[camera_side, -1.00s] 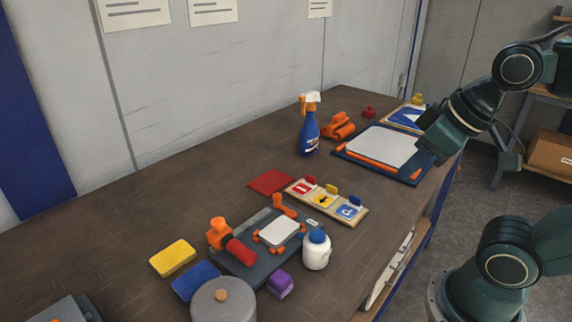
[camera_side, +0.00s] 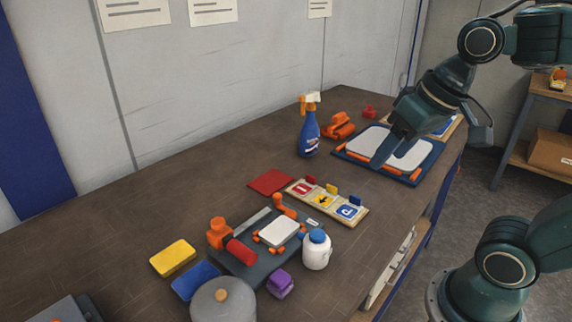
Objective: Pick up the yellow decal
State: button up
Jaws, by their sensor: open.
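The yellow decal (camera_side: 324,201) is the middle one of three decals on a light wooden strip near the middle of the table. It carries a dark symbol and has a small yellow tab (camera_side: 332,189) standing at its back edge. A red decal (camera_side: 301,187) is on its left and a blue decal (camera_side: 348,211) on its right. My gripper (camera_side: 383,160) is above the white plate (camera_side: 413,151) on the blue board, behind and to the right of the yellow decal. It is open and I see nothing in it. Its far finger is partly hidden.
A blue spray bottle (camera_side: 309,135) stands left of my gripper, with orange tools (camera_side: 338,127) behind. A white bottle (camera_side: 316,252) and a dark fixture (camera_side: 250,262) stand in front of the strip. A red cloth (camera_side: 270,182) lies beside it. Bare table separates strip and blue board.

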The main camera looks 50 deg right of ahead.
jog(key=w+d+m+g, duration=0.2)
jog(key=w+m, duration=0.2)
jog(key=w, duration=0.4)
jog(key=m+g+y, duration=0.2)
jog(key=m+y, duration=0.1)
jog(key=m, duration=0.6)
send_over(332, 186)
notch_tip(332, 186, down, 6)
jog(key=d+f+m+y, duration=0.1)
jog(key=d+f+m, duration=0.1)
jog(key=d+f, duration=0.3)
jog(key=shift+w+d+m+g, duration=0.15)
jog(key=shift+d+m+g, duration=0.25)
jog(key=shift+d, duration=0.1)
jog(key=shift+a+f, duration=0.1)
jog(key=shift+f, duration=0.05)
jog(key=shift+x, duration=4.2)
jog(key=shift+a, duration=0.1)
jog(key=shift+x, duration=2.55)
